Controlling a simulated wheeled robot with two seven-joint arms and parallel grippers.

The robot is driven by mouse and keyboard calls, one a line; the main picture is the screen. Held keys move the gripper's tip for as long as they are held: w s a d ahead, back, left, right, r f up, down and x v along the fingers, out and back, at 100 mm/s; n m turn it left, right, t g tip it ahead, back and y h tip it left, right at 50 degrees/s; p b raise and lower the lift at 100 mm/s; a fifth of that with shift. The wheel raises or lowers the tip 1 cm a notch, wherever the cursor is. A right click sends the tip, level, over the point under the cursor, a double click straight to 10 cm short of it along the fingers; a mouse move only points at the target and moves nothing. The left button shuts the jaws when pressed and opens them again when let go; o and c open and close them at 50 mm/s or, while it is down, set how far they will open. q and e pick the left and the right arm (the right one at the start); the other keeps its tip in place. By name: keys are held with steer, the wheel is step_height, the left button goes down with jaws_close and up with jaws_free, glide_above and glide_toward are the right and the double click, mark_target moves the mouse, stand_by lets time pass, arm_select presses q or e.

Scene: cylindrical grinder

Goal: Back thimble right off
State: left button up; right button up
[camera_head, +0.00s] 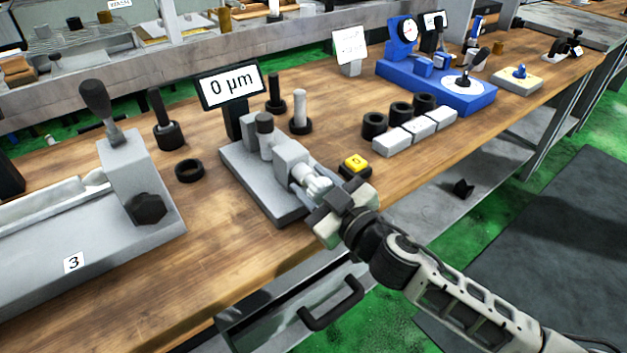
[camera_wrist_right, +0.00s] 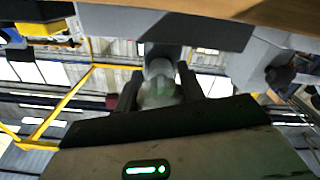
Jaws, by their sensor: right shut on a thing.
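A grey bench gauge (camera_head: 240,165) stands on the wooden bench, with a barrel-like thimble (camera_head: 313,183) at its right end. My right gripper (camera_head: 325,193) reaches in from the lower right and is shut on the thimble. The right wrist view shows the pale thimble (camera_wrist_right: 160,85) between the two dark fingers. The gripper hides part of the thimble in the head view. The display (camera_head: 231,85) behind the gauge reads 0 µm. My left gripper is not in view.
A yellow button block (camera_head: 355,165) sits close beside my right gripper. Several black rings and white blocks (camera_head: 392,140) lie farther right. A blue gauge stand (camera_head: 440,85) is at the back right. A grey machine (camera_head: 145,185) with a lever stands left. The bench's front edge runs below the gripper.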

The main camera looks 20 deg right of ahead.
steer(key=n+p, duration=0.1)
steer(key=n, duration=0.2)
steer(key=shift+r+n, duration=0.1)
steer(key=shift+n, duration=0.3)
steer(key=shift+d+n, duration=0.1)
steer(key=shift+n, duration=0.9)
steer(key=n+p, duration=0.1)
steer(key=n, duration=0.2)
steer(key=shift+n, duration=0.3)
steer(key=n+p, duration=0.1)
steer(key=n, duration=0.2)
steer(key=shift+r+n, duration=0.1)
steer(key=shift+n, duration=0.2)
steer(key=n, duration=0.3)
steer(key=shift+r+n+p, duration=0.1)
steer(key=shift+n+p, duration=0.2)
steer(key=n, duration=0.2)
steer(key=shift+n, duration=0.4)
steer(key=n+p, duration=0.1)
steer(key=n, duration=0.2)
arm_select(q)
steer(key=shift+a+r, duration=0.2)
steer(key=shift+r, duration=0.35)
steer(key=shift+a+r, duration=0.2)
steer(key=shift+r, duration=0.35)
arm_select(e)
steer(key=shift+n, duration=1.4)
arm_select(q)
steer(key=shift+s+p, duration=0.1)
steer(key=shift+p, duration=0.2)
